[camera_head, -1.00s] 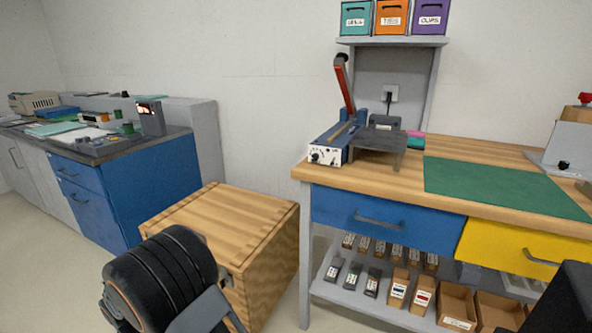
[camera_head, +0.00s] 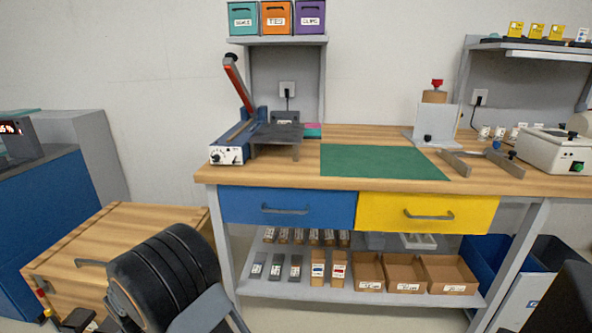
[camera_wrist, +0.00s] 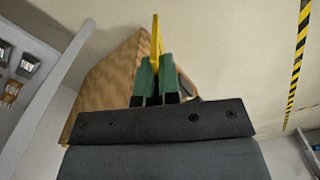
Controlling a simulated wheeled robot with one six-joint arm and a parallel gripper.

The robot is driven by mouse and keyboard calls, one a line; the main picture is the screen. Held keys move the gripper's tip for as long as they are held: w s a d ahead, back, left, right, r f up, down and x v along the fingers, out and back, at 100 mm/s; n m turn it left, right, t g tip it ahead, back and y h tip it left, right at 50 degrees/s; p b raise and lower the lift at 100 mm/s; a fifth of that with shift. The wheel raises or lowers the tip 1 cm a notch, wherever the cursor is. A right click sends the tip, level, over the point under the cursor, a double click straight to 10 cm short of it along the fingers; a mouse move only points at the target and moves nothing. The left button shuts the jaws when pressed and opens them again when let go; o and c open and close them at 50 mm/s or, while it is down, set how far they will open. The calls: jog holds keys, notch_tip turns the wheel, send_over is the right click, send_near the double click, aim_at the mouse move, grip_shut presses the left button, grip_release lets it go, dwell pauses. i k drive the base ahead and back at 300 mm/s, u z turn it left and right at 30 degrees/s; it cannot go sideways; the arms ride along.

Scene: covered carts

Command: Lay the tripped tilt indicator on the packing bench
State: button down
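In the wrist view my gripper (camera_wrist: 155,80) has its green fingers closed on a thin, flat yellow piece (camera_wrist: 156,38), seen almost edge-on. It looks like a tilt indicator, but its face is hidden, so I cannot tell whether it is tripped. In the head view the packing bench (camera_head: 300,168) has a wooden top with a green mat (camera_head: 380,162). Several yellow indicator-like pieces (camera_head: 536,30) and a white one (camera_head: 582,35) stand on the upper right shelf.
A wooden crate (camera_head: 120,235) stands left of the bench, also below my gripper in the wrist view (camera_wrist: 100,85). Metal fixtures (camera_head: 482,163) and a white machine (camera_head: 550,150) stand right of the clear mat.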

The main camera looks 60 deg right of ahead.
aim_at(345, 158)
jog(key=z, duration=1.8)
